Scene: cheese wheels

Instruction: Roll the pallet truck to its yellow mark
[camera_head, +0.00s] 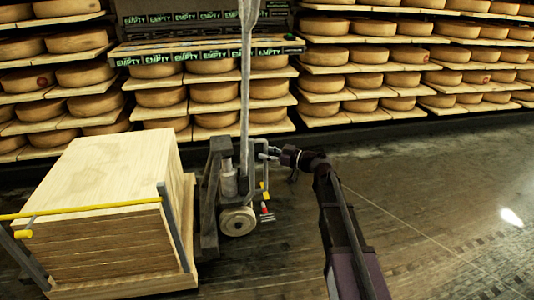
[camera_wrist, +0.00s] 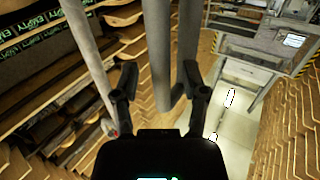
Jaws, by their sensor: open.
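The pallet truck (camera_head: 212,195) stands left of centre in the head view, with a small wheel (camera_head: 237,221) at its front and a tall grey handle pole (camera_head: 246,75) rising out of the picture. My gripper (camera_head: 262,150) is open beside the pole, level with its lower part. In the wrist view, the grey bent tube of the handle (camera_wrist: 160,50) runs between the open fingers of my gripper (camera_wrist: 157,76). I cannot tell whether the fingers touch it. I cannot make out a yellow floor mark in the head view.
A stack of pale boards (camera_head: 105,185) sits on the left behind a yellow bar (camera_head: 80,209). Shelves of cheese wheels (camera_head: 214,93) line the back, with a rack labelled EMPTY (camera_head: 205,48). The dark floor (camera_head: 440,200) at right is clear. The wrist view shows a metal table (camera_wrist: 250,62).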

